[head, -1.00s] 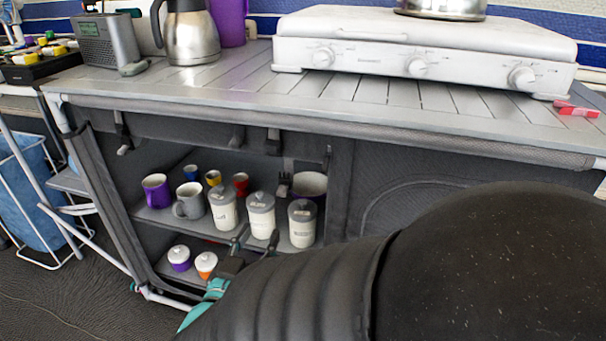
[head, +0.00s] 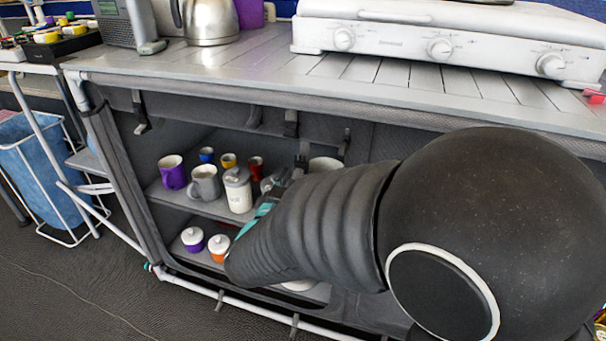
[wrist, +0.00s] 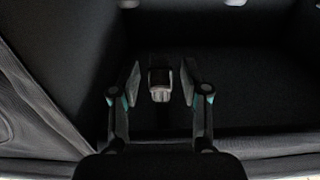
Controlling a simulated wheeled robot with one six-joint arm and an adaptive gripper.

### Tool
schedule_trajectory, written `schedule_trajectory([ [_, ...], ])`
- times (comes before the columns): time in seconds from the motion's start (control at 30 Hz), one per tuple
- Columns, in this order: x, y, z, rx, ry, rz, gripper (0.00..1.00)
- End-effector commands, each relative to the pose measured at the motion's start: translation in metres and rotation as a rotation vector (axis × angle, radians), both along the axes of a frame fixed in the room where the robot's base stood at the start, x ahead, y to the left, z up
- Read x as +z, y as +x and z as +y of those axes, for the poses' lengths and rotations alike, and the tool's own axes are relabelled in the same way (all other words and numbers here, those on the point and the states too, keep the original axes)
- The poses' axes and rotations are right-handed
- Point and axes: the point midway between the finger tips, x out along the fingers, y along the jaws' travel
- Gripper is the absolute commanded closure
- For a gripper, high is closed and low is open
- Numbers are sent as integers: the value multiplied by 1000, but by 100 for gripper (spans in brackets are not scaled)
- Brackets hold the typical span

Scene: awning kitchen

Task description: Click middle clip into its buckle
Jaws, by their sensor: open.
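In the wrist view, my gripper (wrist: 161,80) is open, with one finger on each side of a small grey clip-like piece (wrist: 160,84). Slim dark gaps show between this piece and both fingers, so it is not gripped. In the head view, my arm covers most of my gripper, which reaches to the cupboard opening. Small dark straps (head: 220,299) sit on the bottom rail. I cannot tell which clip is between my fingers.
The open cupboard shelf (head: 213,208) holds mugs and a white canister (head: 238,190); other contents are hidden behind my arm. The countertop (head: 240,60) overhangs the opening and carries a kettle (head: 208,22) and a white stove (head: 440,42).

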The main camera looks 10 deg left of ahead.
Motion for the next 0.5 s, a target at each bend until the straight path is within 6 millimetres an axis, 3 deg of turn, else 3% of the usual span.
schedule_trajectory([
  [0.37,0,7,-1,0,0,-1,54],
  [0.5,0,7,-1,0,0,-1,84],
])
